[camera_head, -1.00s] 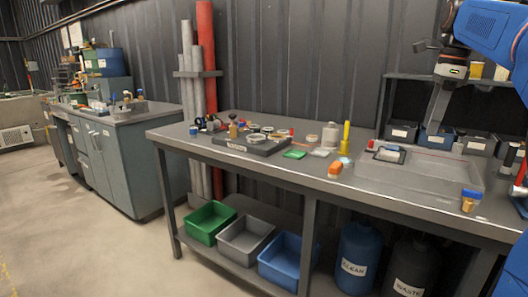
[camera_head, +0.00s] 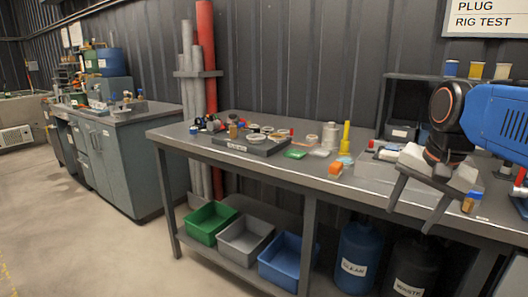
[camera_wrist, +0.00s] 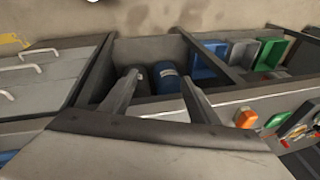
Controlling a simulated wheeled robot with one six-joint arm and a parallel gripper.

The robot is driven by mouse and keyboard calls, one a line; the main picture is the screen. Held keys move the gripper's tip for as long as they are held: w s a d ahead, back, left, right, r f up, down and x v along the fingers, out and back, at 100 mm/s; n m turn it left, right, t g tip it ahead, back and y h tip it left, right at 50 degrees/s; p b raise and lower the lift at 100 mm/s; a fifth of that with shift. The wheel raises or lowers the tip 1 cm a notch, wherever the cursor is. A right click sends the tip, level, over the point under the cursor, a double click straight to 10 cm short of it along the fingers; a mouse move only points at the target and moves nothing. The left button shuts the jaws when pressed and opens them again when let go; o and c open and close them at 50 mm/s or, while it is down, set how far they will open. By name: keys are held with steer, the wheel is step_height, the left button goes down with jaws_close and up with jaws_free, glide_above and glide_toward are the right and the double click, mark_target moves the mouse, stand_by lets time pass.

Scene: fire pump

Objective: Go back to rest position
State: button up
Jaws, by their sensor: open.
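My gripper (camera_head: 413,213) is in the right part of the head view, in front of the workbench (camera_head: 250,163) and over its front edge as seen there. Its two grey fingers point down and are spread apart, with nothing between them. In the wrist view my gripper (camera_wrist: 153,88) shows the same open fingers, with the bench's front edge and lower shelf beyond them. My blue arm comes in from the right edge of the head view and hides part of the tray and the back shelf.
Small items, including an orange block (camera_head: 335,169) and a yellow cylinder (camera_head: 346,138), stand on the bench. A blue-capped jar (camera_head: 472,201) is close to my gripper. Green (camera_head: 211,222), grey and blue bins sit below. Open floor (camera_head: 90,240) lies to the left.

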steer(key=s+a+f+n+t, duration=0.1)
steer(key=s+a+f+n, duration=0.2)
steer(key=s+f+n, duration=0.6)
step_height(320, 180, down, 7)
steer(key=shift+s+a+r+t, duration=0.1)
steer(key=shift+s+a+t, duration=0.15)
steer(key=shift+s, duration=0.85)
stand_by(0.3)
